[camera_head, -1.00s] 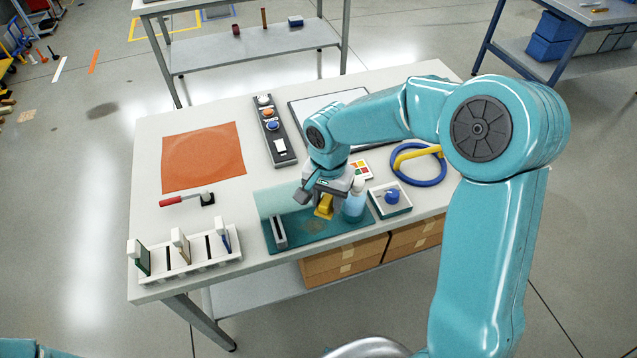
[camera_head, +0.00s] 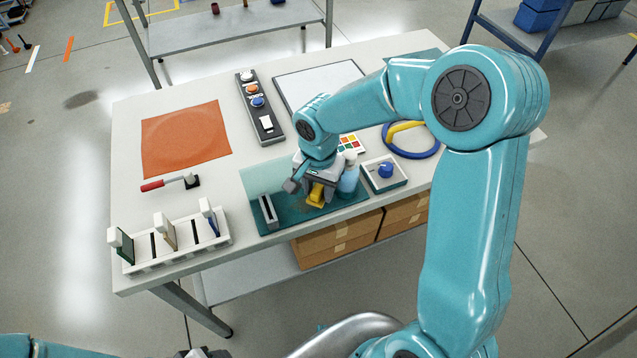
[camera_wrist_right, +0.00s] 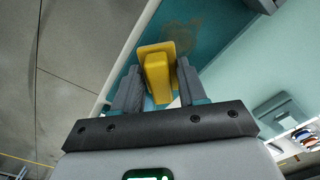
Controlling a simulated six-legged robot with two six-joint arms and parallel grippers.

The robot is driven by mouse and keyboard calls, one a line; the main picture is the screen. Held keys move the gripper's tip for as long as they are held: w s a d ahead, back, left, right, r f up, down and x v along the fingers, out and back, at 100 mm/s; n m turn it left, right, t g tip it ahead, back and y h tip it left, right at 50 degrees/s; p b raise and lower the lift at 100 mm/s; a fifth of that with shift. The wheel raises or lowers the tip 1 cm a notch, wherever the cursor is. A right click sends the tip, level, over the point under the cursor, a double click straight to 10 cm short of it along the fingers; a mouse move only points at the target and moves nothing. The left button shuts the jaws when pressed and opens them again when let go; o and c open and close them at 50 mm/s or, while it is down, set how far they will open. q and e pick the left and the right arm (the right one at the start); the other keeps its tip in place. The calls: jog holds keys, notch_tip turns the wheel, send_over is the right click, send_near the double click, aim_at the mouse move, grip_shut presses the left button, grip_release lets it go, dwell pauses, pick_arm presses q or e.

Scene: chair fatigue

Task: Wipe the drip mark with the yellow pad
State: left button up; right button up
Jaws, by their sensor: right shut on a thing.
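My right gripper (camera_head: 314,188) is shut on the yellow pad (camera_head: 316,194), over the teal mat (camera_head: 285,217) at the table's front edge. In the right wrist view the yellow pad (camera_wrist_right: 158,72) sits between both fingers of the right gripper (camera_wrist_right: 156,88). A faint brownish drip mark (camera_wrist_right: 182,36) shows on the teal surface just beyond the pad in that view. I cannot tell whether the pad touches the surface. Only a bit of my left arm shows at the lower left of the head view; its gripper is not clearly seen.
A clear-blue bottle (camera_head: 349,175) stands close right of the gripper, beside a box with a blue knob (camera_head: 386,170). A slotted grey holder (camera_head: 268,212) stands on the mat's left. A white rack (camera_head: 172,247) is at front left. An orange mat (camera_head: 186,139) lies behind.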

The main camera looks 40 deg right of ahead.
jog(key=shift+w, duration=0.15)
jog(key=shift+f+b, duration=1)
jog(key=shift+f, duration=0.05)
dwell(0.4)
